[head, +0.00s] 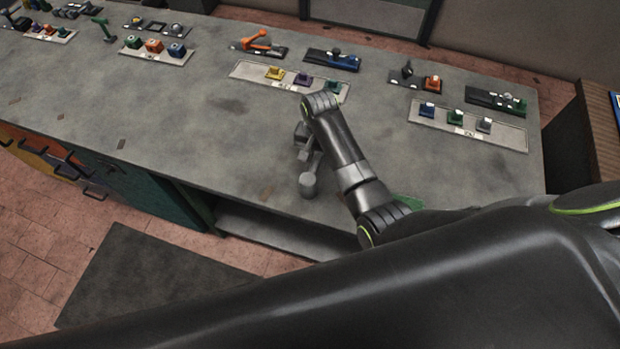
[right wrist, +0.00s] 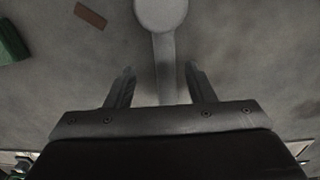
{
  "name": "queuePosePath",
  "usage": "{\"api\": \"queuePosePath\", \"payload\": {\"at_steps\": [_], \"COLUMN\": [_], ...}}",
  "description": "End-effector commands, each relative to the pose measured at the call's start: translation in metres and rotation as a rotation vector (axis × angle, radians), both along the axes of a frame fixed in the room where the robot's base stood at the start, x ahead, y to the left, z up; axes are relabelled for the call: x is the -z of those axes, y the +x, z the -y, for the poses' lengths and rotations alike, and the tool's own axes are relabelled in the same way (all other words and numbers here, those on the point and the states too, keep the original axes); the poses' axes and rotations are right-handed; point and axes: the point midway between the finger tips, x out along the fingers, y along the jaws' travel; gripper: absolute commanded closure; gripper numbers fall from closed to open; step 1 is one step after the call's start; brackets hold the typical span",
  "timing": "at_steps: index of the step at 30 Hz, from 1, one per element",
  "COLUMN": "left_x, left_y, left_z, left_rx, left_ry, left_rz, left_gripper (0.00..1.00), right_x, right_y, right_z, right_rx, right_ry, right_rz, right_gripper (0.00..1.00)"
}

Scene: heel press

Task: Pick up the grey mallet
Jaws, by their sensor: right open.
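The grey mallet (head: 308,184) stands out near the front edge of the bench, its round head toward me and its handle running back under my right gripper (head: 303,143). In the right wrist view the mallet's pale round head (right wrist: 162,13) is at the top, and its handle (right wrist: 165,55) runs down between the two fingers. There my right gripper (right wrist: 159,70) is open, with one finger on each side of the handle and a gap to each. I cannot tell how high the fingers are above the bench. My left gripper is not in view.
The grey bench (head: 225,145) is mostly clear around the mallet. Behind are trays of coloured blocks (head: 468,124), an orange-handled tool (head: 257,43) and a green tool (head: 105,30). A green item (head: 408,202) lies partly behind my right arm.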

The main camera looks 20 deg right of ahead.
Motion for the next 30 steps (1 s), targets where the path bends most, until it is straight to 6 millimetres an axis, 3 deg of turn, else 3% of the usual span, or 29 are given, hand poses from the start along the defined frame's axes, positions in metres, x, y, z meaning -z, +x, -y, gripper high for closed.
{"api": "queuePosePath", "payload": {"at_steps": [7, 18, 28, 30], "left_x": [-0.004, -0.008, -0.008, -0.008], "left_y": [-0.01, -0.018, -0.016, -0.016], "left_z": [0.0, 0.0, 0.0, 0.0], "left_rx": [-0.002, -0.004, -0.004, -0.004], "left_ry": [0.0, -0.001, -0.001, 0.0], "left_rz": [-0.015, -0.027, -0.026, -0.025], "left_gripper": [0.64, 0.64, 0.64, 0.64], "right_x": [0.012, 0.051, 0.055, 0.055], "right_y": [0.001, 0.003, 0.003, 0.003], "right_z": [-0.002, -0.005, -0.005, -0.005], "right_rx": [0.0, 0.0, 0.001, 0.001], "right_ry": [0.0, 0.0, 0.001, 0.001], "right_rz": [-0.002, -0.001, 0.001, 0.001], "right_gripper": [0.51, 0.51, 0.51, 0.59]}}
